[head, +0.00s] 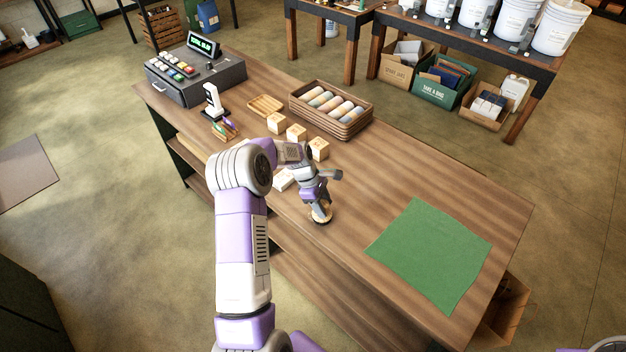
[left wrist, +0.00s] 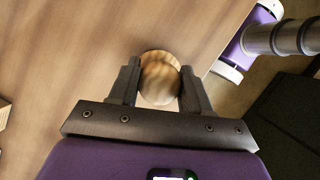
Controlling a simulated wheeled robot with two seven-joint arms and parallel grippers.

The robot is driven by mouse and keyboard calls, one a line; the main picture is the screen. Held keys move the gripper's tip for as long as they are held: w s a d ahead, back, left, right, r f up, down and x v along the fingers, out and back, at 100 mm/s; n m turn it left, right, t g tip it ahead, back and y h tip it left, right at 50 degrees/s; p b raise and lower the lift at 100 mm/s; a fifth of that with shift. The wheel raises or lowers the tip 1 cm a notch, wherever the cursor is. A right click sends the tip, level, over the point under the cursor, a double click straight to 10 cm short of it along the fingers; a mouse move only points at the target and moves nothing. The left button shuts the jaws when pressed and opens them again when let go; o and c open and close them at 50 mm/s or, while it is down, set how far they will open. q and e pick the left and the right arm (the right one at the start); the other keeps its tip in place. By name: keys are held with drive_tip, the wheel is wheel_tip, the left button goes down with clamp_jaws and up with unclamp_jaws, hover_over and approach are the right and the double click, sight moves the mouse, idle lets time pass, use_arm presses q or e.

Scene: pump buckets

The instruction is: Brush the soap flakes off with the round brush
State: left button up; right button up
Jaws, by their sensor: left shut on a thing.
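My left gripper (head: 321,204) is over the wooden counter (head: 400,185), near its front edge. It is shut on the round brush (head: 322,215), whose pale round part shows just below the fingers. In the left wrist view the brush's round wooden top (left wrist: 159,78) sits between the two fingers (left wrist: 158,90). Its bristles are hidden, and I cannot tell whether it touches the counter. I cannot make out any soap flakes. My right gripper is not in view.
A green cloth (head: 432,252) lies flat to the right. Wooden blocks (head: 297,132), a basket of rolls (head: 331,108), a slatted wooden tray (head: 265,105), a white scanner (head: 213,101) and a till (head: 195,75) stand farther back. Bare counter lies between brush and cloth.

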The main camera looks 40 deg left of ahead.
use_arm(q)
drive_tip(key=shift+w+a, duration=0.15)
drive_tip(key=shift+a, duration=2.2)
drive_tip(key=shift+r+p, duration=0.3)
drive_tip(key=shift+p, duration=0.2)
wheel_tip(320, 180, up, 7)
drive_tip(key=p, duration=0.4)
drive_tip(key=shift+d+r, duration=0.1)
drive_tip(key=shift+r, duration=0.05)
